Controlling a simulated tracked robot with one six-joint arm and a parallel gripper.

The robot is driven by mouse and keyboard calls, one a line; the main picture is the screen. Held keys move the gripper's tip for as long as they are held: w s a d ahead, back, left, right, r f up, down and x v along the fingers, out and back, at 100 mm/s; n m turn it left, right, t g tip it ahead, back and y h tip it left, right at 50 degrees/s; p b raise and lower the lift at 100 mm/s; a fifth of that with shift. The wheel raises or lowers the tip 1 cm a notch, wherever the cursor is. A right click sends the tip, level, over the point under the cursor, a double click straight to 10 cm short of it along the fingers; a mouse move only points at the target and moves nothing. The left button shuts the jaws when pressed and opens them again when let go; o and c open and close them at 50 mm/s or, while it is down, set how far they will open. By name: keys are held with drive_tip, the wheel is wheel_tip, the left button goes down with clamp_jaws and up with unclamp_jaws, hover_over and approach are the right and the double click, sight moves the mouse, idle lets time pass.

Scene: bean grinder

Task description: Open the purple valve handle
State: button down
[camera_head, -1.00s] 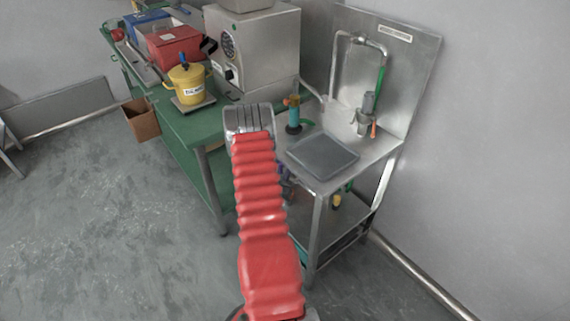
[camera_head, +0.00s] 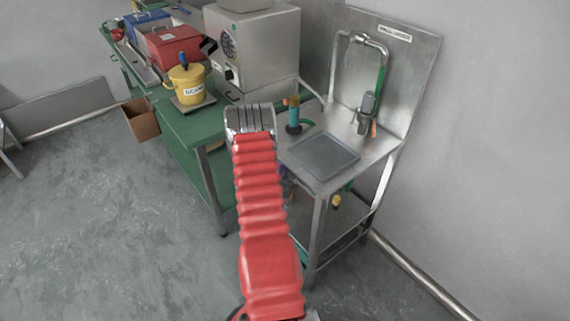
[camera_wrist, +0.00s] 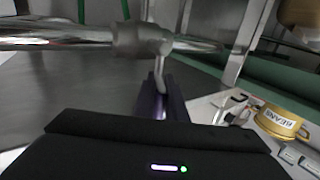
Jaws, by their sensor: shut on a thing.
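In the wrist view, the purple valve handle (camera_wrist: 161,103) hangs by a bent metal stem under a fitting on a steel pipe (camera_wrist: 60,36). Its lower part is hidden behind the black body of my gripper (camera_wrist: 160,128), which is shut on it. The fingertips themselves do not show. In the head view, a small purple-blue patch (camera_head: 287,188) shows beside my red arm, below the steel sink bench. My gripper is hidden there behind the arm's end.
A steel sink bench (camera_head: 382,148) with a dark tray (camera_head: 322,155) and a tap stands on the right. A green table (camera_head: 200,127) on the left holds a yellow pot (camera_head: 187,84), a red box (camera_head: 178,46) and a steel machine (camera_head: 262,48). Open floor lies at left.

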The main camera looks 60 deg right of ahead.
drive_tip(key=shift+s, duration=0.2)
drive_tip(key=shift+s+d, duration=0.15)
drive_tip(key=shift+d, duration=0.05)
drive_tip(key=shift+a, duration=0.1)
drive_tip(key=shift+w+f, duration=0.1)
drive_tip(key=shift+w, duration=0.1)
idle(0.4)
